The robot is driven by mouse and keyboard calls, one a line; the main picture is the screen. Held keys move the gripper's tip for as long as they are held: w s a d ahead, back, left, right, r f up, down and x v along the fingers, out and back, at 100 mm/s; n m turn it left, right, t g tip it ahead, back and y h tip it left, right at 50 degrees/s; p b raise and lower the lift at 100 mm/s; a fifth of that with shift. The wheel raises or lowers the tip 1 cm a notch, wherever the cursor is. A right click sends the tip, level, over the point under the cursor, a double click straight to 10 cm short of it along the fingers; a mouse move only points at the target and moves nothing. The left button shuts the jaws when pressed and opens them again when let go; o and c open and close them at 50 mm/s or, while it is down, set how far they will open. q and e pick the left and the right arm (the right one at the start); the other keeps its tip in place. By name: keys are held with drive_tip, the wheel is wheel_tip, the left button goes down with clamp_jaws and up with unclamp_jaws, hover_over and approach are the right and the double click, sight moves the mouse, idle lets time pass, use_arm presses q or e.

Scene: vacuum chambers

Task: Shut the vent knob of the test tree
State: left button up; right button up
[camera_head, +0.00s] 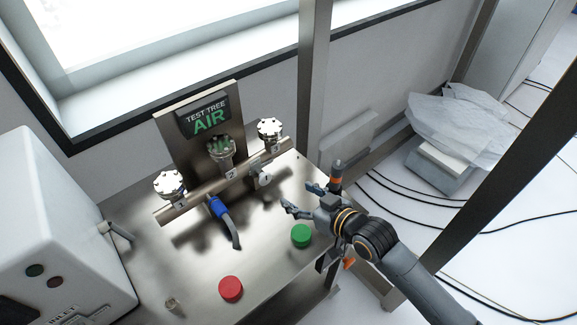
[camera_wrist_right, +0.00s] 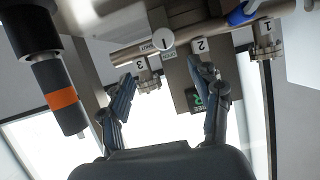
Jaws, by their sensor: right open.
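The test tree is a metal pipe manifold (camera_head: 200,197) with several ports and a panel (camera_head: 208,118) reading "TEST TREE AIR". Its vent knob (camera_head: 262,179), with a pale round face, sits on the pipe's right half. My right gripper (camera_head: 300,198) is open and empty, to the right of the knob and apart from it, with its fingers pointing toward the tree. In the right wrist view the knob (camera_wrist_right: 162,41) appears beyond and between the open fingertips (camera_wrist_right: 160,76), beside small labels. The knob's exact setting is too small to tell. My left gripper is out of view.
Green (camera_head: 301,235) and red (camera_head: 231,288) round pieces lie on the metal bench. A white machine (camera_head: 60,240) stands left. A black, orange-banded cylinder (camera_head: 337,174) is close to my right gripper, also in the wrist view (camera_wrist_right: 60,98).

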approach(267, 179)
drive_tip(key=w+a, duration=0.1)
drive_tip(key=x, duration=0.3)
drive_tip(key=shift+w+f, duration=0.25)
drive_tip(key=x, duration=0.3)
drive_tip(key=shift+a, duration=0.1)
drive_tip(key=shift+w+a+f, duration=0.15)
drive_tip(key=shift+w+f, duration=0.1)
drive_tip(key=shift+w, duration=0.1)
drive_tip(key=shift+c, duration=1.3)
drive_tip(key=c, duration=0.9)
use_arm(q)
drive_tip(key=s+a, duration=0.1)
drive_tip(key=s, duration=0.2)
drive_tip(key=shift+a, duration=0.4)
